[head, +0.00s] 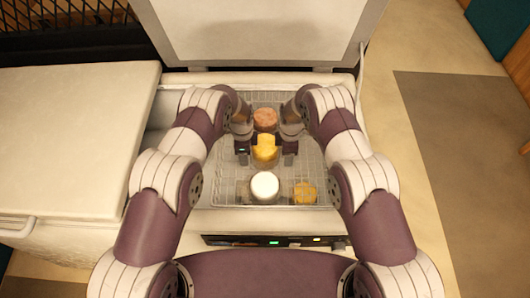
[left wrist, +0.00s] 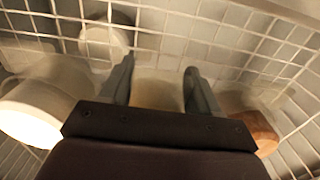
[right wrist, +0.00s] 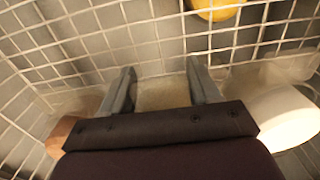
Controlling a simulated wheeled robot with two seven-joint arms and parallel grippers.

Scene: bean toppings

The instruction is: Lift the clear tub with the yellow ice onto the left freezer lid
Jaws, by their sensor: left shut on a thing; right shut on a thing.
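The clear tub with yellow ice (head: 265,150) stands in the wire basket of the open freezer, between a brown-topped tub (head: 265,117) and a white-topped tub (head: 265,186). My left gripper (head: 243,152) is shut on its left side, and my right gripper (head: 289,152) is shut on its right side. In the left wrist view the clear tub's pale wall (left wrist: 157,92) lies between the fingers, and in the right wrist view its wall (right wrist: 160,93) does too. The left freezer lid (head: 80,130) is closed and flat, with nothing on it.
A yellow-orange piece (head: 305,192) sits in the basket at front right. The wire basket (head: 225,190) surrounds the tubs closely. The raised lid (head: 260,35) of the open freezer stands behind. A pale round thing (left wrist: 105,40) lies near my left gripper.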

